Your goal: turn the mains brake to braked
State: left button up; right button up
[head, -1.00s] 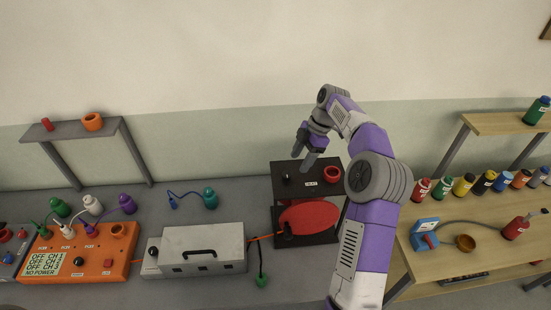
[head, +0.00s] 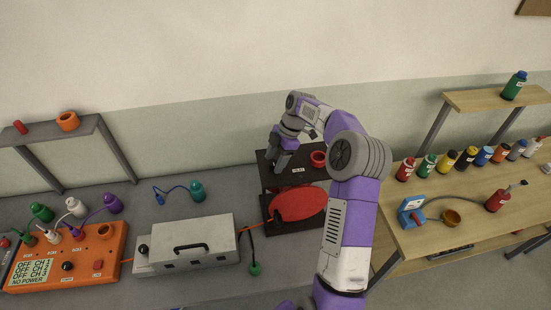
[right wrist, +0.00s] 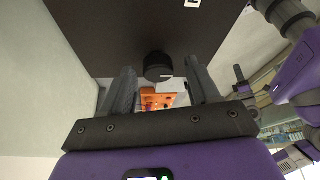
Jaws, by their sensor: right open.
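A black unit (head: 271,178) with a red disc (head: 298,204) on its front stands at the right end of the grey bench. Its top carries a small white label (head: 298,170) too small to read. A round black knob (right wrist: 158,66) with a pale mark, which I take for the mains brake, shows in the right wrist view on the dark panel. My right gripper (head: 278,164) is over the knob and hides it in the head view. Its open fingers (right wrist: 160,74) are on either side of the knob with gaps, holding nothing. My left gripper is not in view.
A red ring (head: 318,158) sits on the unit's top, right of my gripper. A grey case (head: 190,243) and an orange control box (head: 75,262) stand to the left. A wooden table (head: 450,230) with bottles is on the right.

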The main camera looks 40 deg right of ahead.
jog(key=shift+w, duration=0.1)
jog(key=c, duration=1)
jog(key=shift+c, duration=0.2)
jog(key=m+t+b, duration=0.1)
jog(key=m+b, duration=0.2)
jog(key=shift+f+h, duration=0.15)
jog(key=shift+h, duration=0.15)
jog(key=m+b, duration=0.1)
jog(key=m, duration=0.1)
jog(key=m+t+h+b, duration=0.1)
jog(key=m+b, duration=0.1)
jog(key=m, duration=0.1)
jog(key=shift+s+a+t+b, duration=0.1)
jog(key=shift+s+t+b, duration=0.1)
jog(key=shift+t+b, duration=0.1)
jog(key=shift+a+m+h+b, duration=0.1)
jog(key=shift+m+h+b, duration=0.3)
jog(key=shift+m, duration=0.5)
jog(key=m, duration=0.1)
jog(key=m+h, duration=0.1)
jog(key=shift+r+m+t+b, duration=0.2)
jog(key=shift+m+t+b, duration=0.1)
jog(key=m+h, duration=0.1)
jog(key=m, duration=0.1)
jog(key=m+h, duration=0.1)
jog(key=m, duration=0.2)
jog(key=shift+a, duration=0.15)
jog(key=shift+m, duration=0.4)
